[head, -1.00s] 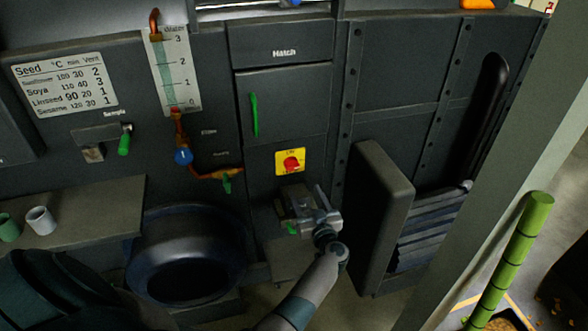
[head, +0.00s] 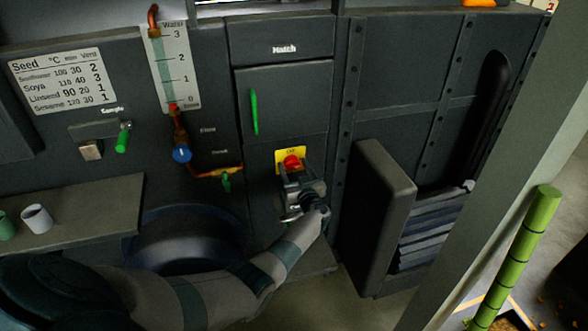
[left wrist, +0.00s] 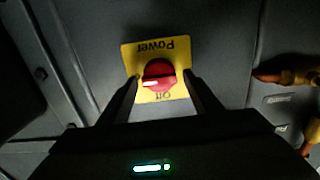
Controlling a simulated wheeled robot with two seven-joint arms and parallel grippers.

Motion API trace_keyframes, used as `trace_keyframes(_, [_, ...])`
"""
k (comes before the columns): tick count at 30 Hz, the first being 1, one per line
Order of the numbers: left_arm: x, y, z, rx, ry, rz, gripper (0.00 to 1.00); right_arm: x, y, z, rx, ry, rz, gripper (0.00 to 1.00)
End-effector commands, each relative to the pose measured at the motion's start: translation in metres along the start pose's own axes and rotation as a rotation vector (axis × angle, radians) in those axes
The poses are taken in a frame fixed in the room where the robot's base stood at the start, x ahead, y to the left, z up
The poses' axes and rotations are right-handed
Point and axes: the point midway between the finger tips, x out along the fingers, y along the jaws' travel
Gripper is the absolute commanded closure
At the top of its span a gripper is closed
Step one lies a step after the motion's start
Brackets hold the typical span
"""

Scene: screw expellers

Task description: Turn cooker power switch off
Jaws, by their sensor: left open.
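The power switch is a red rotary knob (head: 292,162) on a yellow plate (head: 281,156) on the dark cooker front, below the hatch. In the left wrist view, the knob (left wrist: 158,75) sits on the yellow plate (left wrist: 131,54) with "Power" and "Off" lettering upside down. A white mark on the knob points to the left there. My left gripper (head: 291,172) is just in front of the switch. Its two fingers (left wrist: 160,88) are open, one on each side of the knob; I cannot tell whether they touch it. My right gripper is not in view.
A green hatch handle (head: 254,112) is above and left of the switch. A copper pipe with a green valve lever (head: 226,181) is to its left. A grey box-like panel (head: 375,220) juts out at the right. A shelf with cups (head: 37,218) is at the left.

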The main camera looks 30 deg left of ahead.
Motion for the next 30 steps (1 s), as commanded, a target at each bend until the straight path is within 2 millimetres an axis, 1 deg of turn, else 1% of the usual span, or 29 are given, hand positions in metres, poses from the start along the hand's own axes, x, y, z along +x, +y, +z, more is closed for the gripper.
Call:
trace_keyframes(8, [0.0006,0.0002,-0.0001,0.0,0.0,0.0,0.42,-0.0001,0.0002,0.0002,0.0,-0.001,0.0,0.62])
trace_keyframes(11, [0.0005,0.0002,0.0,0.0,0.0,0.0,0.63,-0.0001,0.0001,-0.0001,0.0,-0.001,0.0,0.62])
trace_keyframes(12, [0.0004,0.0002,0.0,0.0,0.0,0.0,0.73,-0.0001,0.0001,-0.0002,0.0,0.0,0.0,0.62])
trace_keyframes(13, [0.0004,0.0002,0.0,0.0,0.0,0.0,0.8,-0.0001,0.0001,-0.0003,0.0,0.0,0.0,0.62])
trace_keyframes(14, [0.0004,0.0002,0.0,0.0,0.0,0.0,0.81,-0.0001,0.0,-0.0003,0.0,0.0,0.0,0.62])
trace_keyframes(23, [0.0,0.0004,0.0003,-0.019,0.0,0.001,0.81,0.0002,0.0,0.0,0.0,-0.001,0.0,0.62])
trace_keyframes(30, [-0.0008,0.0003,0.0013,-0.103,-0.002,0.001,0.81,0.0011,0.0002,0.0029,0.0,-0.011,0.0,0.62])
